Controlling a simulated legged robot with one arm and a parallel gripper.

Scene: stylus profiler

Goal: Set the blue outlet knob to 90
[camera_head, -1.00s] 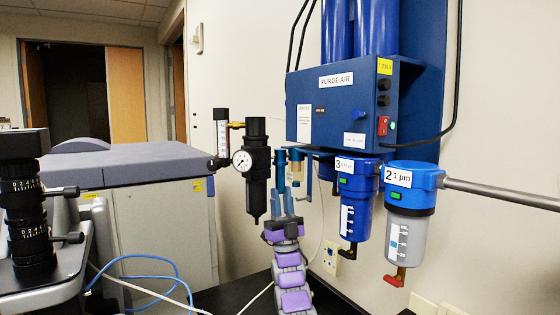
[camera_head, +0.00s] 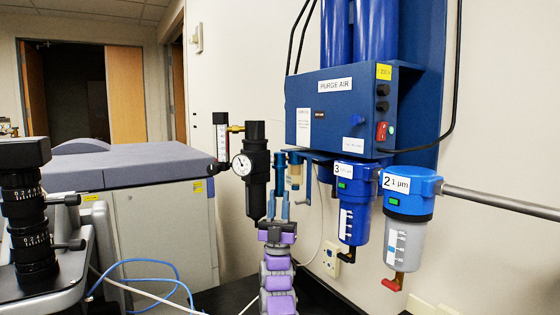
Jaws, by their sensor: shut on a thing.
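The slim blue outlet knob (camera_head: 281,167) stands upright under the left end of the purge air unit, beside the black filter. My gripper (camera_head: 278,206) is just below it, with its blue fingers pointing up. The fingers are shut on the lower part of the knob. The contact is small and partly hidden by the fingers, and I cannot read a scale or angle on the knob.
The black filter with a round gauge (camera_head: 242,164) is close on the left. The purge air box (camera_head: 340,110) is above right, with blue filter bowls (camera_head: 355,205) below it. A microscope (camera_head: 28,225) stands at the far left. Cables lie behind.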

